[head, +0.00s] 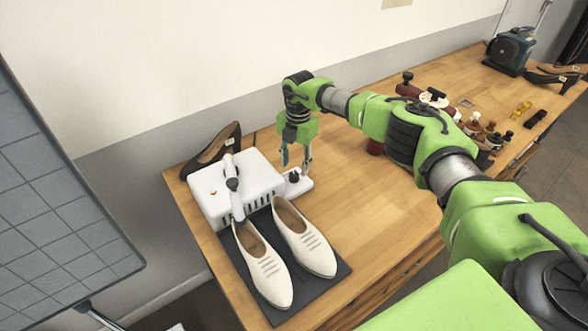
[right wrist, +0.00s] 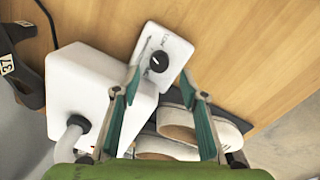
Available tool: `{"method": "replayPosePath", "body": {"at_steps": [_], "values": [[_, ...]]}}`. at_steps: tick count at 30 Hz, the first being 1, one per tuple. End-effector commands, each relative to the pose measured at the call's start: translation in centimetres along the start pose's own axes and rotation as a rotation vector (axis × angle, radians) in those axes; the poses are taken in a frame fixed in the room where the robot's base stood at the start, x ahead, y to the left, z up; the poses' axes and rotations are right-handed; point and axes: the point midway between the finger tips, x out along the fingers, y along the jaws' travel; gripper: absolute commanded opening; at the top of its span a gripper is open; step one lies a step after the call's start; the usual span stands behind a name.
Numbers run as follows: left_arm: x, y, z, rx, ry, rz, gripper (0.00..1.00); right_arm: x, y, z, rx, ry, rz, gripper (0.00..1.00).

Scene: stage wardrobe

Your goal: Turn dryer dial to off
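The shoe dryer is a white box (head: 208,198) on the wooden table, and it also shows at the left of the right wrist view (right wrist: 85,75). A small white control block (head: 303,186) sits beside it and carries a round black dial (head: 294,177). My right gripper (head: 296,164) is open and empty, pointing down over the control block. In the right wrist view its green fingers (right wrist: 160,80) stand apart on either side of the dial. My left gripper is out of view.
White shoes (head: 305,238) lie on a dark mat (head: 335,277) in front of the dryer. A dark heeled shoe (head: 205,153) is behind it. Several bottles and small items (head: 475,124) stand farther right. Bare tabletop (head: 375,205) lies right of the control block.

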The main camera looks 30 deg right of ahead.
Motion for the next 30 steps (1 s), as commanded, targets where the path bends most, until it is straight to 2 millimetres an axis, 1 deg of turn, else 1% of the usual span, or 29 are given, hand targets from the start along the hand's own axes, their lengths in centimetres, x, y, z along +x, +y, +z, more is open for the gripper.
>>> {"method": "replayPosePath", "body": {"at_steps": [1, 3, 7, 12, 20, 23, 24, 25, 30], "values": [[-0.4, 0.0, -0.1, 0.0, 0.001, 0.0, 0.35, 1.0, 0.0, -0.1, 0.0, 0.002, -0.002, 0.39], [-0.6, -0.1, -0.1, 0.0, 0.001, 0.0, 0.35, 2.1, 0.0, -0.1, 0.001, 0.0, -0.002, 0.39], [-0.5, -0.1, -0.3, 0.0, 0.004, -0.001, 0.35, 3.7, 0.1, -0.1, 0.001, 0.001, 0.001, 0.39], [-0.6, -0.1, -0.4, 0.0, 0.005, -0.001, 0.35, 4.5, 0.0, 0.0, 0.0, 0.0, 0.001, 0.39], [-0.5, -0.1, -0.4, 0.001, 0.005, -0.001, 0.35, 4.7, 0.1, 0.0, 0.0, 0.0, 0.002, 0.39], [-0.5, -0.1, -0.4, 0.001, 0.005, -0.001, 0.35, 4.6, 0.0, 0.0, 0.0, 0.0, 0.002, 0.16], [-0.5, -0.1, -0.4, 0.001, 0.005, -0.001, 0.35, 4.6, 0.1, 0.0, 0.0, 0.0, 0.002, 0.06], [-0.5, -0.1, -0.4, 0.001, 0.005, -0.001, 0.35, 4.6, 0.1, 0.0, 0.0, 0.0, 0.002, 0.01], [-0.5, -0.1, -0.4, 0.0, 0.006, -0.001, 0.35, 4.6, 0.0, 0.0, -0.002, 0.0, 0.002, 0.01]]}}
